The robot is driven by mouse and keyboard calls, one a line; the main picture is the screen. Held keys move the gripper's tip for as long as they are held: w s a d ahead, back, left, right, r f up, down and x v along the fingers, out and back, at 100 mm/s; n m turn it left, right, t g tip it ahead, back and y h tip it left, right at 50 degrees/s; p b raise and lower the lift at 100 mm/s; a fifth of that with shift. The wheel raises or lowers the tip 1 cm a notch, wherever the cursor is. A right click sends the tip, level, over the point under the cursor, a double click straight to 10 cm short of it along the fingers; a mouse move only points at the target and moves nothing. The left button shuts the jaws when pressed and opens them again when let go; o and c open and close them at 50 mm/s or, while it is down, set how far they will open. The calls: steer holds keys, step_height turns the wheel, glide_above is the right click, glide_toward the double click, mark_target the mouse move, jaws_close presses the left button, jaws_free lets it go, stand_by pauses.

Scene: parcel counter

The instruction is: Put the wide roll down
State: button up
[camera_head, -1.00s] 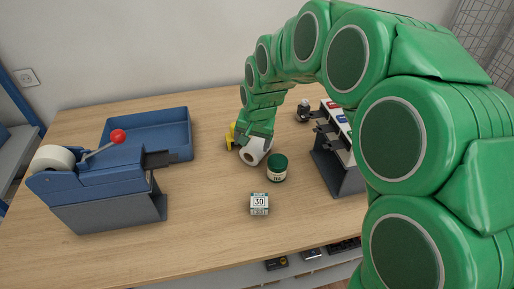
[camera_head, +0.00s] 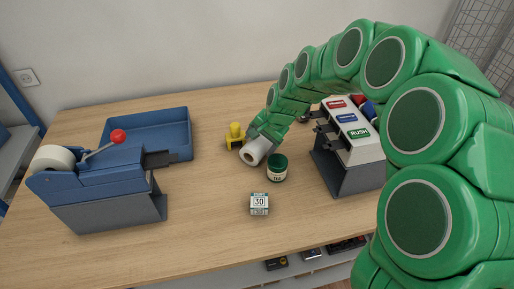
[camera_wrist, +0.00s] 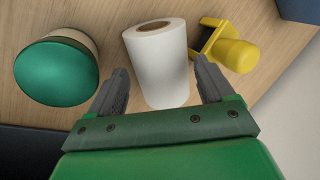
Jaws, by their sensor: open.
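The wide white roll (camera_head: 252,152) appears to lie on its side on the wooden counter, its brown-rimmed core end facing front left. It also shows in the wrist view (camera_wrist: 160,65), between the two grey fingers. My gripper (camera_wrist: 163,88) is open, with a gap between each finger and the roll. In the head view my gripper (camera_head: 268,137) is at the roll's back right end and partly hides it.
A green-lidded jar (camera_head: 277,168) stands close right of the roll; a yellow object (camera_head: 235,137) is close behind left. A stamp rack (camera_head: 345,155) stands right, a blue dispenser (camera_head: 95,185) and blue tray (camera_head: 180,128) left. A small date block (camera_head: 259,204) sits in front.

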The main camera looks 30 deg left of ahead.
mark_target(259, 144)
steer(key=x, duration=0.3)
steer(key=shift+s+a+f, duration=0.1)
steer(key=c, duration=1)
step_height(259, 144, up, 9)
steer(key=shift+f, duration=0.1)
steer(key=shift+c, duration=0.2)
steer(key=w+r+m+t, duration=0.15)
steer(key=w+m, duration=0.25)
steer(key=w, duration=0.5)
steer(key=shift+m, duration=0.3)
steer(key=shift+w+d+f, duration=0.1)
steer(key=shift+d+f, duration=0.05)
steer(key=shift+f, duration=1.5)
steer(key=shift+w+d+f, duration=0.1)
steer(key=shift+d+f, duration=0.05)
steer(key=shift+f, duration=1.5)
steer(key=shift+w+d+f, duration=0.1)
steer(key=shift+d+f, duration=0.05)
steer(key=shift+f, duration=1.5)
